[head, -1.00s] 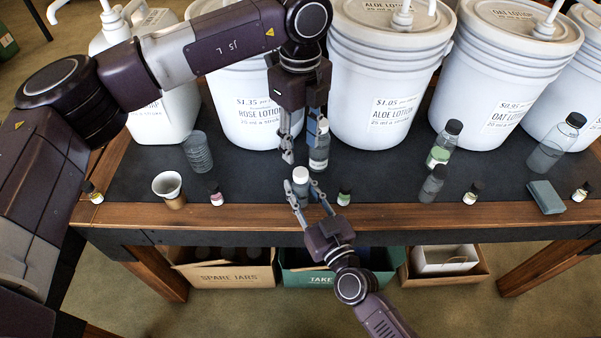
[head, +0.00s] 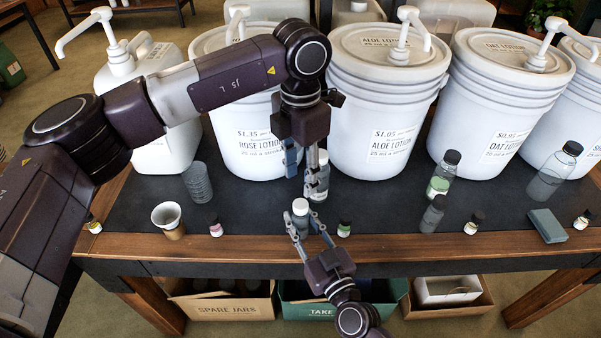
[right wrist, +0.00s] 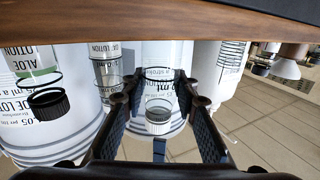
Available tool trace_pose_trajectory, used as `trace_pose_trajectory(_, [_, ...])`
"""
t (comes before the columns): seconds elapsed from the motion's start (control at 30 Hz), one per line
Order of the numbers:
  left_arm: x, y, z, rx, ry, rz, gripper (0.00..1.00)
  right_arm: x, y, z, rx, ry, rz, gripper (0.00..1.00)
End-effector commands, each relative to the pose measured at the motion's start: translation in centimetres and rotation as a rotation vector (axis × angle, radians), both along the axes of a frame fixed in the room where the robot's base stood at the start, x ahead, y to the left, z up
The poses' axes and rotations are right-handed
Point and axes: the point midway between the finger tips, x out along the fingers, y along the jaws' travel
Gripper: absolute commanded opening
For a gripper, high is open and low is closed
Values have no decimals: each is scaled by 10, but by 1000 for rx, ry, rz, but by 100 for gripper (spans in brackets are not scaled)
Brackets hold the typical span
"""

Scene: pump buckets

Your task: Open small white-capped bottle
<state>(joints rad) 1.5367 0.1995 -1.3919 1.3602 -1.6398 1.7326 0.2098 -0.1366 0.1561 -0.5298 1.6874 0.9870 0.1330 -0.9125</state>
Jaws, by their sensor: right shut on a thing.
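The small white-capped bottle (head: 300,207) stands upright near the front edge of the table in the head view, grey below its white cap. My right gripper (head: 302,232) reaches in from the front and is shut on its body.
Another clear white-capped bottle (head: 320,183) stands close behind my left gripper. A small green-labelled vial (head: 344,228) is right of the held bottle, a pink one (head: 215,227) left. A paper cup (head: 168,217) is further left. Large lotion buckets (head: 372,120) line the back.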

Motion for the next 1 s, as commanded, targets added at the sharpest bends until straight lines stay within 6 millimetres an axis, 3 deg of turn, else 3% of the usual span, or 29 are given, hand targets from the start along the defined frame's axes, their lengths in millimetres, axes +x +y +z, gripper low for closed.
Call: trace_pose_trajectory(1.0, [0, 0, 0, -1, 1, -1833, 38, 0, 0, 0, 0, 0, 0, 0])
